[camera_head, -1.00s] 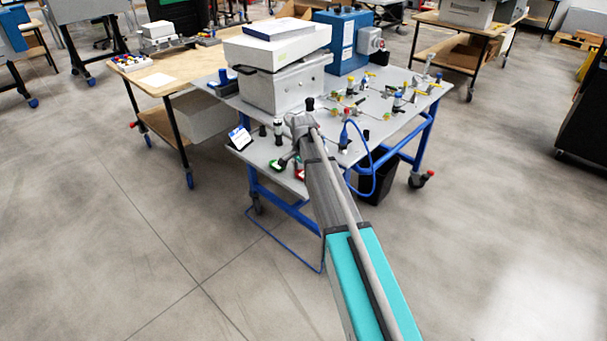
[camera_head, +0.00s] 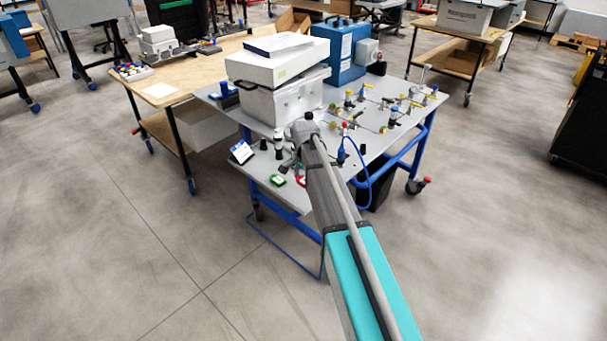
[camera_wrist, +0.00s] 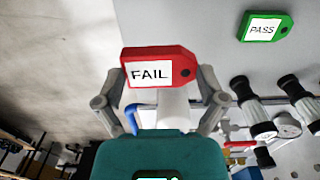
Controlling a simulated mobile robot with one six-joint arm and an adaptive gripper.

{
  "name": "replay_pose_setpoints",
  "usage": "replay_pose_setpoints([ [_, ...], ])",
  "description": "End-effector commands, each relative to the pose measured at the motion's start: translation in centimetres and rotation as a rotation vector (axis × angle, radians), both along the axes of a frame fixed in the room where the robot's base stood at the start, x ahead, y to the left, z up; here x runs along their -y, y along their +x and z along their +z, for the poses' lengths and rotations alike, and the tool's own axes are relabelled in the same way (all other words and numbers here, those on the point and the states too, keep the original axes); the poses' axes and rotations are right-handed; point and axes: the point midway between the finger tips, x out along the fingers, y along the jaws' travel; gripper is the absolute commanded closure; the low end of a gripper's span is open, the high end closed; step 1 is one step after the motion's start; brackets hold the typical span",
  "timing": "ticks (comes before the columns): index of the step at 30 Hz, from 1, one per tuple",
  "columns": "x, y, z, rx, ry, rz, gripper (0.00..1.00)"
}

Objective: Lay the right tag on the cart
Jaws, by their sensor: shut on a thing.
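My gripper (camera_wrist: 161,82) is shut on the red tag (camera_wrist: 150,74), which reads FAIL, in the wrist view. The tag lies between the two fingertips with its face toward the camera. In the head view, a bit of red tag (camera_head: 300,181) shows beside my arm at the cart's near edge. The grey cart top (camera_head: 262,172) lies around there; I cannot tell whether the tag touches it. A green tag (camera_wrist: 264,27) reading PASS lies flat on the cart, apart from my gripper; it also shows in the head view (camera_head: 278,181).
Black-and-white cylindrical fittings (camera_wrist: 254,112) stand right of my gripper in the wrist view. A small blue-and-white card (camera_head: 241,152) stands at the cart's left corner. White boxes (camera_head: 272,65), a blue case (camera_head: 339,50) and several valves fill the cart's back and right.

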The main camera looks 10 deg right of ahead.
Motion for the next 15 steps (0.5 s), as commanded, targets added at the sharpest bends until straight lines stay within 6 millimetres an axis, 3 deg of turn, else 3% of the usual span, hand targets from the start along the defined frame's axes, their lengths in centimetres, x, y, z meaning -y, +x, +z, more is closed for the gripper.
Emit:
replay_pose_setpoints([
  [3,0.0,-1.4,2.0,0.0,0.0,0.0,0.48],
  [9,-0.1,-5.8,3.7,0.0,0.0,0.0,0.48],
  [15,-0.1,-8.5,4.8,0.0,0.0,0.0,0.48],
])
